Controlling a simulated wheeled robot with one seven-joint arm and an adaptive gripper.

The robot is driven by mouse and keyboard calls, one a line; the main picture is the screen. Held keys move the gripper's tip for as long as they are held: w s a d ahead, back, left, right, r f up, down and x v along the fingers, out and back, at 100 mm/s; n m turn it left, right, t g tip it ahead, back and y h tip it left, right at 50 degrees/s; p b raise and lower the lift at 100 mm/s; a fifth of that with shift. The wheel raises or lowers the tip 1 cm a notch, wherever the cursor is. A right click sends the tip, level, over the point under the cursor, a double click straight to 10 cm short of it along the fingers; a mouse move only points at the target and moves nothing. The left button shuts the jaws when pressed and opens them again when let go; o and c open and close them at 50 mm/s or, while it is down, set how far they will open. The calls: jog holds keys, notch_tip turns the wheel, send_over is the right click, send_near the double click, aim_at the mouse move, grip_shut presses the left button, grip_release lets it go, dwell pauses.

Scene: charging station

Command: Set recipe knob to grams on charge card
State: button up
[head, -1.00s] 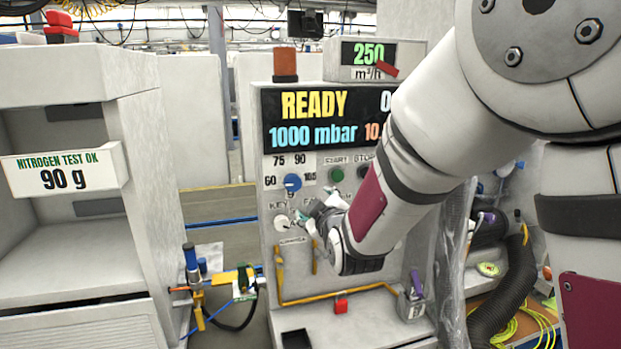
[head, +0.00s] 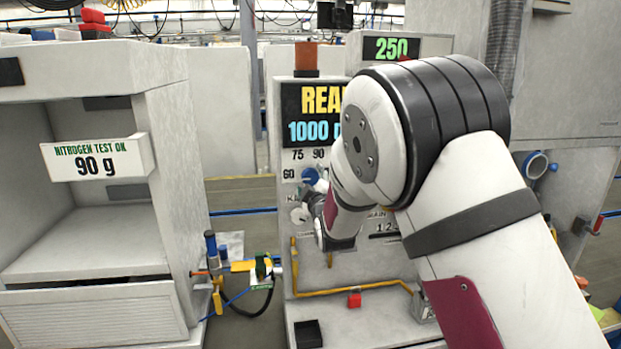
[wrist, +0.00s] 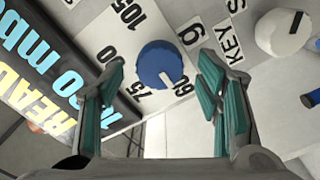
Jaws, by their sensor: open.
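The charge card (head: 97,160) reads "NITROGEN TEST OK 90 g" and hangs on the cabinet at left in the head view. The blue recipe knob (head: 310,175) is on the panel under the screen, partly covered by my arm. In the wrist view the blue knob (wrist: 160,62) has a white mark pointing toward the 60 and 75 side; the exact setting is hard to tell. My gripper (wrist: 162,66) is open, its teal-padded fingers at either side of the knob in the picture, with nothing held. Its distance from the knob is unclear. In the head view the gripper is mostly hidden.
The READY screen (wrist: 50,75) lies left of the knob in the wrist view. A white key knob (wrist: 282,32) is at upper right. In the head view a yellow pipe (head: 350,291) and a red block (head: 354,300) sit lower on the machine.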

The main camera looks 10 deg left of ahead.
aim_at(311, 179)
jog(key=shift+x, duration=1.8)
jog(key=shift+c, duration=0.5)
jog(key=c, duration=1.1)
